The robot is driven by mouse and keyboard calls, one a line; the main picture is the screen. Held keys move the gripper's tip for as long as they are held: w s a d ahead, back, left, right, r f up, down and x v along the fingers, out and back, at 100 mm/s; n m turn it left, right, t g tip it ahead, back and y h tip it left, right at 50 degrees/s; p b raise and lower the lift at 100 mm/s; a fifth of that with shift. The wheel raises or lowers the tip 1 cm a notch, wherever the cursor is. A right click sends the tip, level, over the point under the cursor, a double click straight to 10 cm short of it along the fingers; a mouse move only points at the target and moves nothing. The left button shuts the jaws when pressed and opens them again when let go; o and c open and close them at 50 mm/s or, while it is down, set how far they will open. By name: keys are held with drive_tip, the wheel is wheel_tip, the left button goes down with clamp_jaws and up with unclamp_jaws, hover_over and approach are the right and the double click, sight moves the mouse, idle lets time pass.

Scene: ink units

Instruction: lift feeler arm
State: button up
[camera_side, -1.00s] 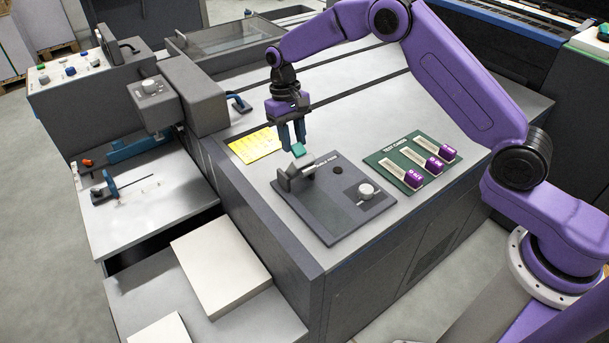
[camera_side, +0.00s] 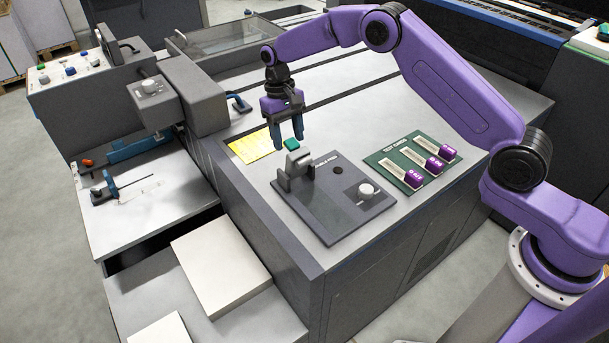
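The feeler arm (camera_side: 299,158) is a light grey piece with a teal tip (camera_side: 291,143), on a dark panel (camera_side: 325,215) lettered as double feed. It stands raised at its bracket (camera_side: 292,182), tip up. Whether a fingertip touches the tip cannot be told.
A white knob (camera_side: 366,190) is on the same panel. To the right lies a green test card board (camera_side: 400,183) with several purple-ended cards. A yellow sheet (camera_side: 257,145) lies left of my gripper. Paper stacks (camera_side: 220,264) are at front left.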

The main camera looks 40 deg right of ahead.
drive_tip(key=shift+r, duration=4)
drive_tip(key=shift+s+r, duration=0.1)
drive_tip(key=shift+s+a+r, duration=0.2)
drive_tip(key=shift+s, duration=0.05)
drive_tip(key=s+a+r+n+t, duration=0.1)
drive_tip(key=s+r+n, duration=0.2)
drive_tip(key=s, duration=0.7)
drive_tip(key=s+r+n, duration=0.3)
drive_tip(key=s+n, duration=0.1)
drive_tip(key=s, duration=0.6)
drive_tip(key=s+d+f+n, duration=0.1)
drive_tip(key=s+d, duration=0.4)
drive_tip(key=s, duration=0.5)
drive_tip(key=s+d+f+n+t, duration=0.1)
drive_tip(key=s+d+n, duration=0.3)
drive_tip(key=s, duration=0.7)
drive_tip(key=shift+d+n, duration=0.3)
drive_tip(key=shift+d, duration=0.75)
